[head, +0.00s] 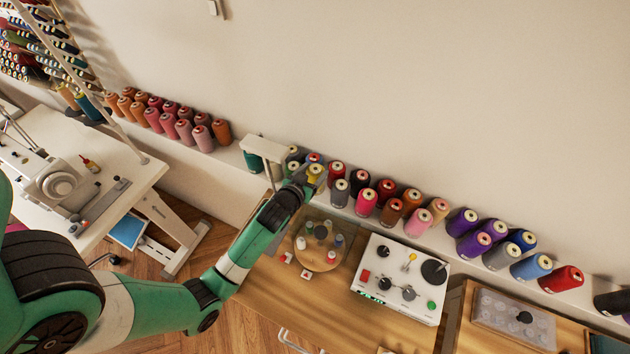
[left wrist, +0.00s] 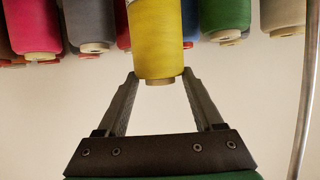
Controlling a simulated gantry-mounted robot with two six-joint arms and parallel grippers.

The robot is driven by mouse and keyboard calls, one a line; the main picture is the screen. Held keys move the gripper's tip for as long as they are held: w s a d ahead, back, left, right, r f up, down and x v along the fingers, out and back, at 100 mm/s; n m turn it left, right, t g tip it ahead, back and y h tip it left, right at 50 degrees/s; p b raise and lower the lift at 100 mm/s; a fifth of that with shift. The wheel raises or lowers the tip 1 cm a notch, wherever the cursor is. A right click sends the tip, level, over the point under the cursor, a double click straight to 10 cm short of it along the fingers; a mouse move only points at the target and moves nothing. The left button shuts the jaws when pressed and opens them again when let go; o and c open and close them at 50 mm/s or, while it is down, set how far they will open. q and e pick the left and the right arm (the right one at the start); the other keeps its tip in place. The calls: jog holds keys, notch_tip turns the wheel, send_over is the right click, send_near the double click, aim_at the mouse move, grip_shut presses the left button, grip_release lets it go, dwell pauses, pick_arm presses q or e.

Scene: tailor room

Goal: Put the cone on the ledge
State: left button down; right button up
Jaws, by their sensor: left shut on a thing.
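A yellow cone of thread (head: 315,171) is at the tip of my left arm in the head view. It shows large between the fingers in the left wrist view (left wrist: 157,38). My left gripper (head: 304,178) is shut on this cone, at the long white ledge (head: 229,153) along the wall. The fingers in the left wrist view (left wrist: 158,74) stand on either side of the cone. Whether the cone's base touches the ledge is hidden. My right gripper is in neither view.
Other cones stand close by: a green cone (head: 252,158) at the left, a red cone (head: 336,172) and a grey cone (head: 340,192) at the right. A white bracket (head: 264,148) stands near the gripper. A round wooden tray (head: 327,262) and a white control box (head: 387,302) sit below.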

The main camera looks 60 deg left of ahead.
pick_arm(q)
jog(key=shift+w+a+f, duration=0.4)
jog(key=shift+w+f, duration=0.05)
jog(key=shift+f, duration=0.2)
jog(key=shift+w+a+f+b, duration=0.1)
jog(key=shift+f+b, duration=0.65)
jog(key=shift+f, duration=0.9)
jog(key=shift+f, duration=0.2)
jog(key=shift+c, duration=0.2)
grip_release()
jog(key=shift+r, duration=0.1)
